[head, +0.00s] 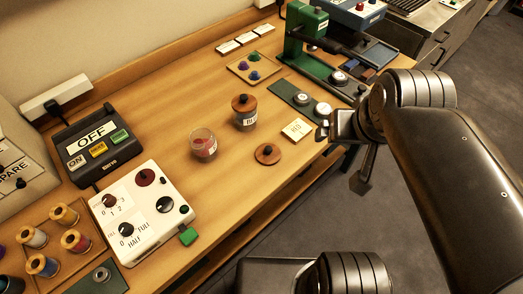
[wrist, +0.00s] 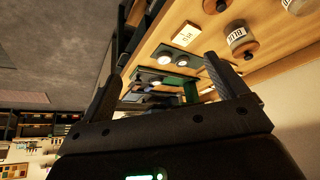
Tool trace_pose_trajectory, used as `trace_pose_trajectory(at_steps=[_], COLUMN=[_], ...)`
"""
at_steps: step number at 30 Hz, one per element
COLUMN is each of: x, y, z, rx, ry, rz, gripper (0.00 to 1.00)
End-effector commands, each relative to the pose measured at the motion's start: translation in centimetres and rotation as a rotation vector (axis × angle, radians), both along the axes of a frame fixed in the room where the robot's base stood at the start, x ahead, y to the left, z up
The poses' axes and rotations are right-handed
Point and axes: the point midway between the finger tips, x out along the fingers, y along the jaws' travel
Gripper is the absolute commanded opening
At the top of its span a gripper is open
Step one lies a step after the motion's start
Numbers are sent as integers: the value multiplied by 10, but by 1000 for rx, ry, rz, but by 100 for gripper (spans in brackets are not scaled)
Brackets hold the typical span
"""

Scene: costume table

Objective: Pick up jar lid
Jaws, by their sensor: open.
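A round wooden jar lid (head: 268,154) with a dark knob lies flat near the table's front edge. In the wrist view a wooden lid (wrist: 215,5) shows partly, cut by the top edge. An open glass jar (head: 203,145) with reddish contents stands to its left. A labelled jar (head: 245,112) wears a similar wooden lid behind it; this jar is also in the wrist view (wrist: 240,41). My gripper (wrist: 163,72) is open and empty, its two dark fingers apart. In the head view it is at the table's front edge, right of the loose lid and clear of it.
A small label card (head: 297,129) lies between the lid and my gripper. A green plate with round pieces (head: 292,95) and a green press (head: 305,40) stand behind. A white control box (head: 142,213) is at left. Bare wood surrounds the lid.

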Motion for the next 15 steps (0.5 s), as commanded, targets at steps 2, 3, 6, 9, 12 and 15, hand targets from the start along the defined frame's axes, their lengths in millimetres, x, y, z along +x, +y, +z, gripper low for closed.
trace_pose_trajectory(at_steps=[2, 3, 6, 9, 12, 15], x=[0, 0, 3, 12, 28, 46], y=[0, 0, 2, 9, 24, 42], z=[0, 0, -1, -4, -12, -23], rx=[0, 0, -3, -11, -26, -44], ry=[0, 0, 7, 34, 81, 134], rz=[0, 0, 11, 48, 115, 199], gripper=[91, 91, 91, 91, 91, 91])
